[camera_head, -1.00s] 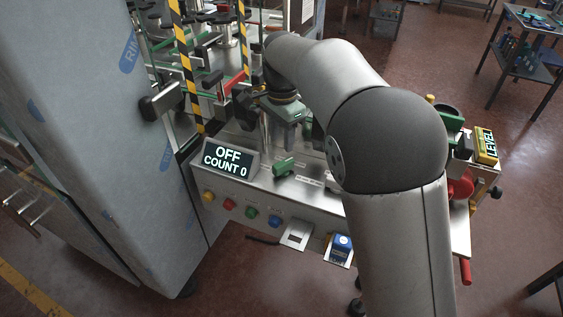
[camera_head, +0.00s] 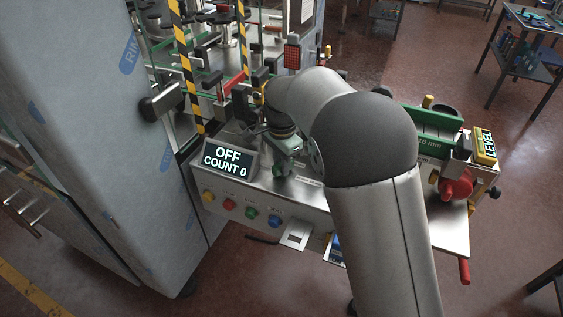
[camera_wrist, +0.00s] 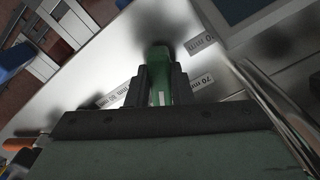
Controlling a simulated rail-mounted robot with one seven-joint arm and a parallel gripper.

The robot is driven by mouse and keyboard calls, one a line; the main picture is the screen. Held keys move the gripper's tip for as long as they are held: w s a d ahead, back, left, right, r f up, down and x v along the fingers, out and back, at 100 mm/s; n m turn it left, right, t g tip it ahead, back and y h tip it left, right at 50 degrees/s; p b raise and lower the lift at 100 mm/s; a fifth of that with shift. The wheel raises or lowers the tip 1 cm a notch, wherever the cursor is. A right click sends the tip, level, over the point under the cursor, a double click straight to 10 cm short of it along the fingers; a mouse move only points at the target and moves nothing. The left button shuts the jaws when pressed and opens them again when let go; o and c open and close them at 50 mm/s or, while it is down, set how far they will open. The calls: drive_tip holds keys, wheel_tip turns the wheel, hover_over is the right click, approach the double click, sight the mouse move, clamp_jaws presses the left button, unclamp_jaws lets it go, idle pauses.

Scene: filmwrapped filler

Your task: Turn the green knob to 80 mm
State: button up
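The green knob (camera_wrist: 158,62) is a narrow bar handle on the steel panel. In the wrist view it stands between the two dark fingers of my gripper (camera_wrist: 160,88), which lie close against both its sides with no clear gap. In the head view my gripper (camera_head: 287,163) is down at the panel and hides most of the knob. Tilted scale labels surround the knob: one reads 70 mm (camera_wrist: 201,83), one farther up ends in 0 mm (camera_wrist: 201,43), and one at the left (camera_wrist: 117,94) is too blurred to read surely. Which mark the knob points at is unclear.
A display (camera_head: 228,158) reading OFF, COUNT 0 stands left of my gripper. Coloured buttons (camera_head: 251,212) line the front face. At the right are a red handwheel (camera_head: 457,187) and a yellow LEVEL display (camera_head: 484,146). A tall grey cabinet (camera_head: 90,120) bounds the left.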

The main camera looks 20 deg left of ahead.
clamp_jaws()
drive_tip(key=n, duration=0.6)
drive_tip(key=shift+d+n, duration=0.15)
drive_tip(key=shift+n, duration=0.25)
drive_tip(key=n, duration=0.3)
drive_tip(key=shift+d+n, duration=0.1)
drive_tip(key=shift+n, duration=0.2)
drive_tip(key=n, duration=0.3)
drive_tip(key=shift+n, duration=0.3)
drive_tip(key=n, duration=0.5)
drive_tip(key=shift+w+d+p, duration=0.1)
drive_tip(key=shift+p, duration=0.2)
drive_tip(key=shift+n+p, duration=0.3)
drive_tip(key=shift+n, duration=2.1)
drive_tip(key=o, duration=0.9)
unclamp_jaws()
drive_tip(key=shift+c, duration=0.2)
